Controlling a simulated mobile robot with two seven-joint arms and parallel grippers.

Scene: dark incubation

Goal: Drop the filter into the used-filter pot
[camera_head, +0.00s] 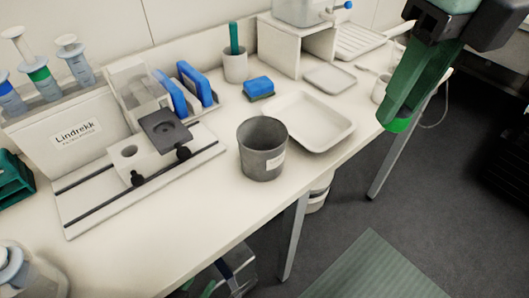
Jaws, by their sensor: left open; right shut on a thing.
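The grey pot (262,165) with a white label stands upright near the table's front edge; its lettering is too small to read. It looks like the used-filter pot. My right gripper (398,112) has long dark green fingers and comes in from the upper right, beyond the table's right front edge. It is to the right of the pot and apart from it. It is shut on a small bright green piece (397,125) at its fingertips, apparently the filter, mostly hidden by the fingers. My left gripper is not in view.
A white tray (342,128) lies right of the pot, with a blue sponge (258,88) behind. A white Lindrekk stand (78,150) with syringes and a dark-railed base (85,205) fill the left. The table front between base and pot is bare.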

